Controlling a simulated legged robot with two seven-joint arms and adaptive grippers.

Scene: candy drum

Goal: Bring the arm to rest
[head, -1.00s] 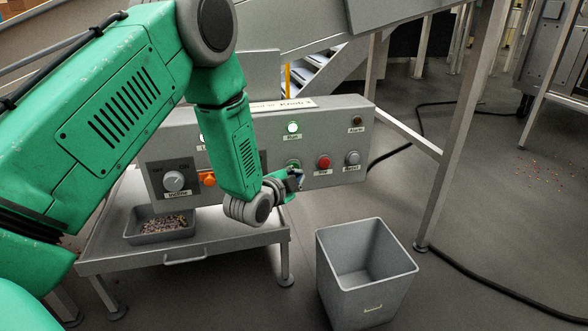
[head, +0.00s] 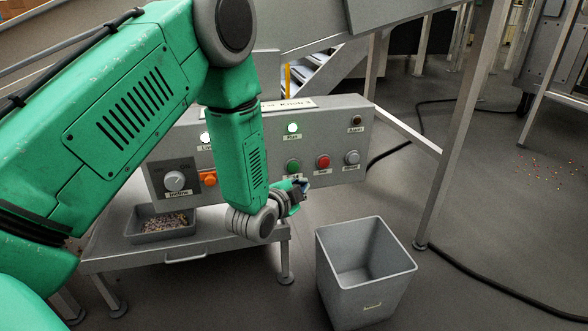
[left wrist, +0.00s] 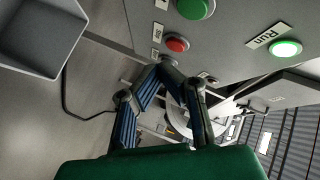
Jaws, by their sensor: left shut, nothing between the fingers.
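My left arm comes in from the left in the head view, and its gripper (head: 299,188) hangs in front of the lower part of the grey control panel (head: 335,150). The gripper is shut and empty, and it is apart from the buttons. In the left wrist view the two blue-padded fingers (left wrist: 160,78) meet at their tips. The green button (head: 293,166) is clear of the gripper, and the green Run lamp (head: 292,128) above it is lit. The left wrist view also shows the lit lamp (left wrist: 286,48). My right gripper is not in view.
A red button (head: 323,161), a grey button (head: 352,158) and a selector knob (head: 174,181) are on the panel. A tray of candy (head: 134,231) stands on the metal table (head: 232,251). An empty grey bin (head: 363,295) is on the floor. A metal leg (head: 460,120) stands at the right.

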